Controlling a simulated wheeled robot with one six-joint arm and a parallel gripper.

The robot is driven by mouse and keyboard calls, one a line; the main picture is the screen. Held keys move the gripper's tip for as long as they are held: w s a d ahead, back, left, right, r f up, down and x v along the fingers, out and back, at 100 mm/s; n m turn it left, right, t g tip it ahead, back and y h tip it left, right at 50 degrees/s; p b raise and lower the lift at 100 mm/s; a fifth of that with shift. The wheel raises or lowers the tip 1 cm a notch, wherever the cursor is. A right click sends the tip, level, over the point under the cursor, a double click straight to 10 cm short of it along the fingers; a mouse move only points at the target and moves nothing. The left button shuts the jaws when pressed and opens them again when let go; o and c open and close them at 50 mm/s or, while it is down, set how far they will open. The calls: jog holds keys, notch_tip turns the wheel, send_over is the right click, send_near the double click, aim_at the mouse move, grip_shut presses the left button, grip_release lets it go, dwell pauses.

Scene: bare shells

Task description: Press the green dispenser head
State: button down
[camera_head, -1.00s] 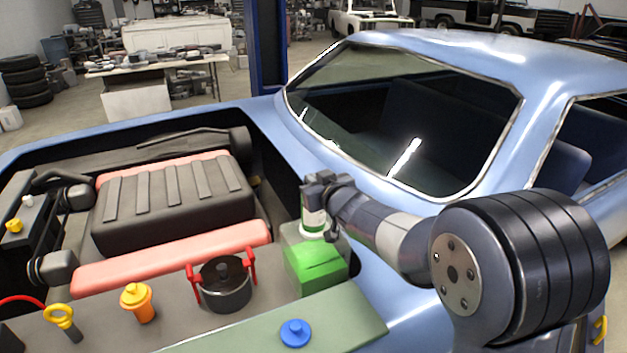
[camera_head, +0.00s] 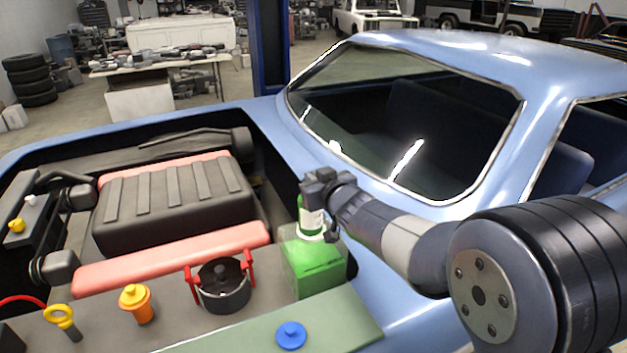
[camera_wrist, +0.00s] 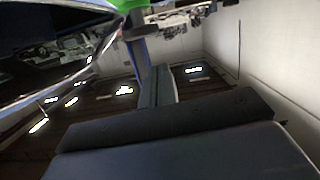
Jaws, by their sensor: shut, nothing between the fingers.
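The green dispenser has a clear, boxy green body (camera_head: 315,268) on the ledge at the engine bay's right end. Its green head (camera_head: 308,204) stands upright above a white label and a pale collar. My gripper (camera_head: 322,186) is shut and empty at the top of the head, partly covering it. I cannot tell whether it touches. In the wrist view a bit of green (camera_wrist: 124,4) shows at the top edge, and my dark gripper parts fill the lower middle.
A dark pot (camera_head: 224,286) with red handles, an orange container (camera_head: 136,303), a yellow ring-handled piece (camera_head: 61,318) and a blue knob (camera_head: 291,334) lie left and in front. The blue car's windshield (camera_head: 400,120) and body are close behind my arm.

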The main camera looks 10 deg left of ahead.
jog(key=v, duration=0.8)
jog(key=shift+s, duration=0.25)
jog(key=shift+a, duration=0.15)
dwell(0.3)
jog(key=shift+w+a+r+p, duration=0.35)
jog(key=shift+a+r+p, duration=0.05)
jog(key=shift+r+p, duration=0.2)
jog(key=shift+w+a+r+p, duration=0.3)
jog(key=shift+a+r+p, duration=0.1)
jog(key=shift+r+p, duration=0.2)
jog(key=shift+w+a, duration=0.1)
jog(key=x, duration=0.3)
jog(key=f+b+x, duration=0.1)
jog(key=x, duration=0.3)
jog(key=f+x, duration=0.1)
jog(key=x, duration=0.2)
jog(key=shift+f+b, duration=0.3)
jog(key=shift+b, duration=0.1)
jog(key=shift+d+f+b, duration=0.15)
jog(key=shift+f+b, duration=0.1)
jog(key=shift+f, duration=0.2)
jog(key=shift+d+f+b, duration=0.2)
jog(key=shift+f, duration=0.3)
